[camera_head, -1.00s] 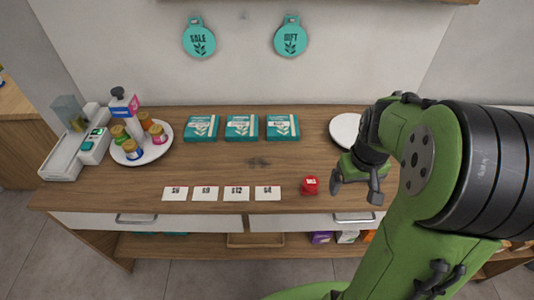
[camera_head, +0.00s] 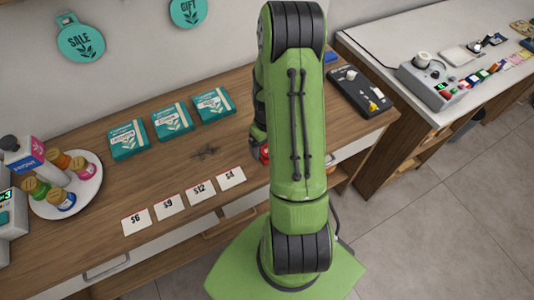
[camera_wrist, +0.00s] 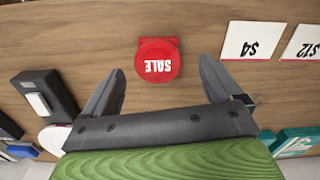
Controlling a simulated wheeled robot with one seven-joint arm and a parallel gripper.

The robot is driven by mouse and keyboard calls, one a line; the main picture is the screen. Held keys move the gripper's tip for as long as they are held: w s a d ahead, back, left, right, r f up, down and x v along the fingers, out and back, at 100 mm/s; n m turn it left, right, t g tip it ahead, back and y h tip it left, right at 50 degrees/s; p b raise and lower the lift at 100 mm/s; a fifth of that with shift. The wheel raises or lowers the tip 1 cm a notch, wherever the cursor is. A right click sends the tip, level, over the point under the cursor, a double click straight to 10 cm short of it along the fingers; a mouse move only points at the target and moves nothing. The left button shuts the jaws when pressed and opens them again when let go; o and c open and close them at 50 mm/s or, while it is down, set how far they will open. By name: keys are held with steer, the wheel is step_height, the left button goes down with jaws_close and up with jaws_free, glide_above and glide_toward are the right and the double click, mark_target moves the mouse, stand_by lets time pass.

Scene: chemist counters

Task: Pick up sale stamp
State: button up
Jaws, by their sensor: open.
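The red sale stamp (camera_wrist: 158,60) stands on the wooden counter, with its round top marked SALE upside down in the wrist view. In the head view a red edge of the stamp (camera_head: 264,154) shows at the left side of my arm, and the rest is hidden. My gripper (camera_wrist: 161,70) is open and empty above the counter. In the wrist view its two fingers lie to the left and right of the stamp, with gaps on both sides.
Price cards (camera_head: 198,194) lie beside the stamp, the $4 card (camera_wrist: 252,40) closest. Teal boxes (camera_head: 172,120) stand toward the wall. A plate of bottles (camera_head: 93,185) is at the left.

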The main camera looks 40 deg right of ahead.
steer(key=f, duration=0.5)
steer(key=shift+s+d+f, duration=0.1)
steer(key=shift+s+f, duration=0.1)
steer(key=shift+s, duration=0.05)
steer(key=shift+s+r, duration=0.1)
steer(key=shift+c, duration=0.5)
steer(key=c, duration=1)
steer(key=shift+r, duration=0.1)
step_height(320, 180, up, 10)
steer(key=shift+f+p, duration=0.1)
steer(key=shift+p, duration=0.25)
